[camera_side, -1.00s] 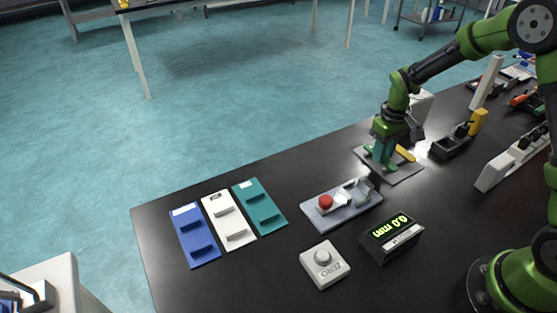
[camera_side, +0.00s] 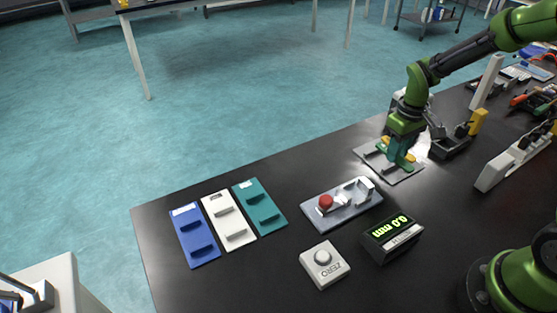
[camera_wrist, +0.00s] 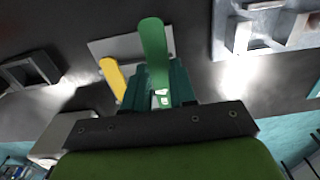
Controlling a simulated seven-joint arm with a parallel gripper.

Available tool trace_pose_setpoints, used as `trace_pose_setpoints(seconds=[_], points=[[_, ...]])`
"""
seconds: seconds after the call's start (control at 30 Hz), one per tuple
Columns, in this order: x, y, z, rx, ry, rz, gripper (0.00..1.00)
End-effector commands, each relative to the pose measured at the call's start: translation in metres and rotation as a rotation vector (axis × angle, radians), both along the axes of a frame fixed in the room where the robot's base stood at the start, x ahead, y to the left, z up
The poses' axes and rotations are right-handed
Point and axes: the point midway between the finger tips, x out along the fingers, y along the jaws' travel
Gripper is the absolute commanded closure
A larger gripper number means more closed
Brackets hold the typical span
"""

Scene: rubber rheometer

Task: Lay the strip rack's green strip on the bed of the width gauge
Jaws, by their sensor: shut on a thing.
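My gripper (camera_side: 397,163) is over the strip rack (camera_side: 372,163), a flat grey plate at the right of the bench. Its teal fingers are shut on the green strip (camera_side: 408,168). In the wrist view the green strip (camera_wrist: 153,50) sticks out past the fingers, above the rack plate (camera_wrist: 108,48). The strip looks just above the rack, but the gap is hard to judge. A yellow strip (camera_wrist: 112,76) lies beside it. The width gauge (camera_side: 333,213), a pale grey-blue plate with a red knob (camera_side: 325,202) and a raised bed, stands left of the rack. Its bed looks empty.
A black display (camera_side: 391,238) reads 0.0 mm beside a white ZERO button box (camera_side: 324,265). Blue (camera_side: 195,238), white (camera_side: 229,222) and teal (camera_side: 259,207) trays lie at the left. A dark fixture (camera_side: 450,145) stands close right of the rack.

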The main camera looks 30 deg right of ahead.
Motion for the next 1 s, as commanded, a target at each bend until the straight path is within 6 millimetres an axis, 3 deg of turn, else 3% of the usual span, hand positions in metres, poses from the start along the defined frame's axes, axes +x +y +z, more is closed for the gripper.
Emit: trace_pose_setpoints(seconds=[0.1, 0.3, 0.53, 0.67, 0.8, 1.0], points=[[-0.035, 0.006, 0.004, 0.000, -0.001, 0.001, 1.00], [-0.082, 0.014, 0.008, 0.000, -0.002, 0.000, 1.00], [-0.108, 0.022, 0.010, 0.000, 0.002, 0.013, 1.00], [-0.098, 0.043, 0.007, -0.003, 0.009, 0.092, 1.00], [-0.063, 0.080, 0.014, -0.007, 0.005, 0.139, 1.00], [-0.025, 0.125, 0.027, -0.004, -0.003, 0.100, 1.00]])
